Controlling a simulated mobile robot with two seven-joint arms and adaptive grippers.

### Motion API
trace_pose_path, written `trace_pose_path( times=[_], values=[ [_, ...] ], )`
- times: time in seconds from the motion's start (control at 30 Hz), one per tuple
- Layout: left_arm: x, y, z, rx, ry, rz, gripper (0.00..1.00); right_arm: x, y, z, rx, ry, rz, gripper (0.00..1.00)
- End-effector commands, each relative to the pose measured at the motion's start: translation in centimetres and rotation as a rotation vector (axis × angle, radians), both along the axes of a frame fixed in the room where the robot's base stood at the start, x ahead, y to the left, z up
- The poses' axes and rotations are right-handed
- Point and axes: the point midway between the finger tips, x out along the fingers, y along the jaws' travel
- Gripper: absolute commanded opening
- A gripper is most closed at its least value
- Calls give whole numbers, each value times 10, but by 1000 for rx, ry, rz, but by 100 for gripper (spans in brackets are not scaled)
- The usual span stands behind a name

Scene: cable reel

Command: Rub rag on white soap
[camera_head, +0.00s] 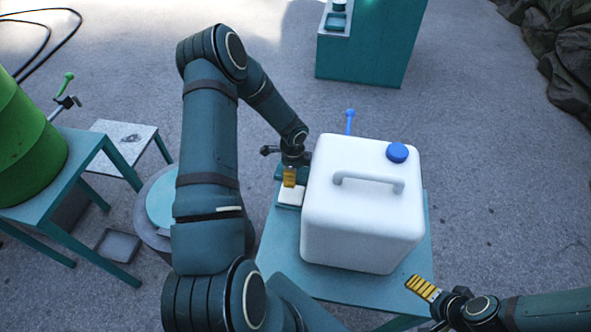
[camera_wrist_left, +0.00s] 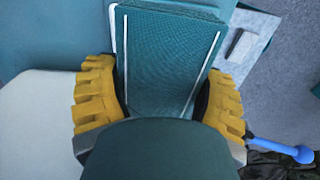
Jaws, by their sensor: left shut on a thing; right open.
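My left gripper (camera_head: 290,172) is shut on a teal rag (camera_wrist_left: 168,60), with a yellow finger on each side of it in the left wrist view. White lines run along two sides of the rag. In the head view it is low over the left part of the teal table, beside the jug. A white block (camera_head: 290,196), seemingly the soap, shows just below the gripper. The gripper and rag partly cover it, and I cannot tell whether they touch. My right gripper (camera_head: 428,291) is open and empty at the lower right, near the table's front right corner.
A white jug (camera_head: 350,235) with a blue cap fills most of the teal table (camera_head: 282,262). Its blue tap (camera_head: 349,118) sticks out behind. A green barrel (camera_head: 25,135) stands on a stand at left, near a low pale-topped stand (camera_head: 122,133). A teal cabinet (camera_head: 365,50) is behind.

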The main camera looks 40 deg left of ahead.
Motion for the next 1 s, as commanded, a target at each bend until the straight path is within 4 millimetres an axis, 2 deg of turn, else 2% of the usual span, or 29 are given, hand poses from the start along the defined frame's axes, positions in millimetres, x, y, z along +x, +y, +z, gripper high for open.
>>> trace_pose_path(
  times=[0.5,0.67,1.0],
  values=[
    [0,0,-49,0,0,0,39,1,2,-36,-6,0,-1,100],
    [0,0,-55,-1,0,0,39,1,2,-40,-7,0,-3,100],
    [0,0,-54,0,0,0,39,1,2,-39,-7,1,-2,100]
  ],
)
